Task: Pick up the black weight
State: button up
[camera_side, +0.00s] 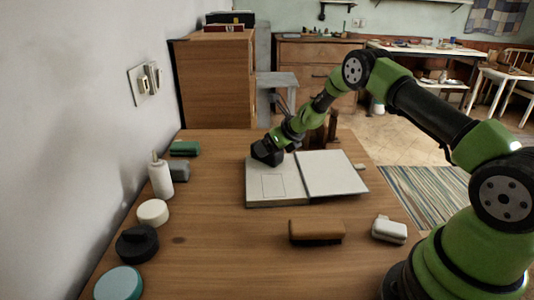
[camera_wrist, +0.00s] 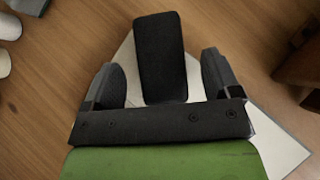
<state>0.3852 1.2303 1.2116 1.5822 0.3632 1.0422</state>
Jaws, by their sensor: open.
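The black weight (camera_wrist: 160,50) is a dark rectangular block in the wrist view, lying over the pale page of an open book (camera_side: 335,175). My gripper (camera_wrist: 162,68) is open, with one dark finger to each side of the block. Gaps show between both fingers and the block, so neither seems to touch it. The block's near end meets the edge of my gripper's palm in the picture. In the side view my gripper (camera_side: 266,153) is low over the book's far left part, and the block cannot be told apart from the dark fingers there.
A white bottle (camera_side: 160,176), a white round piece (camera_side: 152,212), a round black piece (camera_side: 137,243) and a teal disc (camera_side: 119,284) line the wall side. A brown block (camera_side: 316,231) and a small white case (camera_side: 389,230) lie in front. A brown wooden piece (camera_wrist: 300,62) stands right of my gripper.

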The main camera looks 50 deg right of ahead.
jog(key=shift+x, duration=1.35)
jog(key=shift+c, duration=0.2)
jog(key=c, duration=1.4)
jog(key=shift+r, duration=0.1)
grip_shut()
